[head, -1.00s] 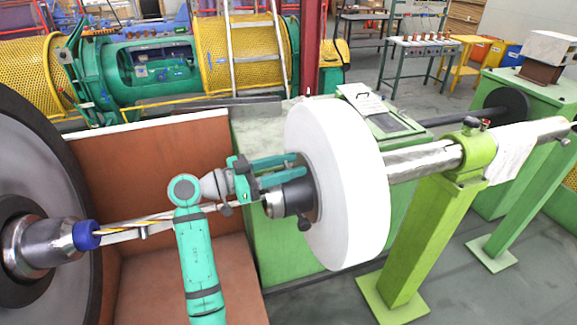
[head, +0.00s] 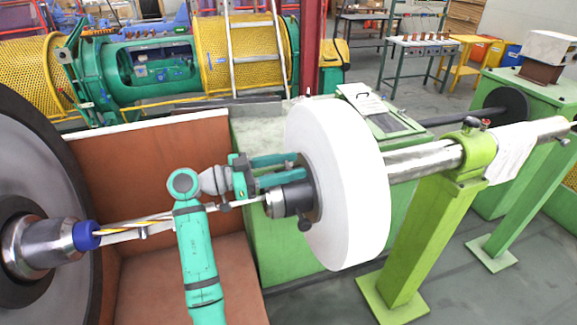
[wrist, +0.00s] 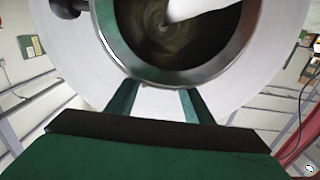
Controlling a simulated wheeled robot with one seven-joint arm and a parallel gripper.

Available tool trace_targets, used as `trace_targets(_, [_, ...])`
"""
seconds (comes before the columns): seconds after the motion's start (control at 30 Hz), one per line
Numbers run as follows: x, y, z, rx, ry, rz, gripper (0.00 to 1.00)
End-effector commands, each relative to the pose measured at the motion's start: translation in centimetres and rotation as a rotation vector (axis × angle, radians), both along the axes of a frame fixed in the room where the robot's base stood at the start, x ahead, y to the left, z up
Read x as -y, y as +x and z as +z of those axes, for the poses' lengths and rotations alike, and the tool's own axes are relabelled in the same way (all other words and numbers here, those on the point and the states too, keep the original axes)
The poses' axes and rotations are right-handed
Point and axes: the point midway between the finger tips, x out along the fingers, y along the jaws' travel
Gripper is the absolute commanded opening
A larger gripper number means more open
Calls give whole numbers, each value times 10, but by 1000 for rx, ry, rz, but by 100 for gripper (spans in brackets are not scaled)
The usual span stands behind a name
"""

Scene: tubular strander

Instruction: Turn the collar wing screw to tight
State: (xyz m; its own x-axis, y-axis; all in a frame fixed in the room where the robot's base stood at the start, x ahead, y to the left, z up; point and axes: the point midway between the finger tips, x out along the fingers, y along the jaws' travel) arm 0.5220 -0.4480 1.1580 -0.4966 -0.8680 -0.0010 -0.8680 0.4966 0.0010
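A dark collar with a bright steel rim (head: 290,198) sits on the shaft against the white disc (head: 345,185). A black knob (head: 304,224), which looks like the collar wing screw, sticks out below the collar. It also shows at the top left of the wrist view (wrist: 68,8). My gripper (head: 298,166) reaches along the upper side of the collar, its teal fingers pointing at the disc. In the wrist view the fingers are apart, with pale disc surface between them; the rim hides part of them. The knob is outside the fingers.
A blue-ringed spindle nose (head: 87,235) and large dark wheel (head: 40,190) stand at the left. A rod runs from there to the collar, behind my arm. A green post (head: 420,240) carries the shaft at the right. A brown panel (head: 170,165) stands behind my arm.

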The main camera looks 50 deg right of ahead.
Motion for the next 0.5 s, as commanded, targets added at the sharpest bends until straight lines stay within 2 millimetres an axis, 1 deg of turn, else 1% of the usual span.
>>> trace_targets(0.13, [-3,2,1,1,0,1,47])
trace_targets(0.27, [-14,9,1,0,-1,3,47])
trace_targets(0.5, [-53,32,0,0,-1,4,47])
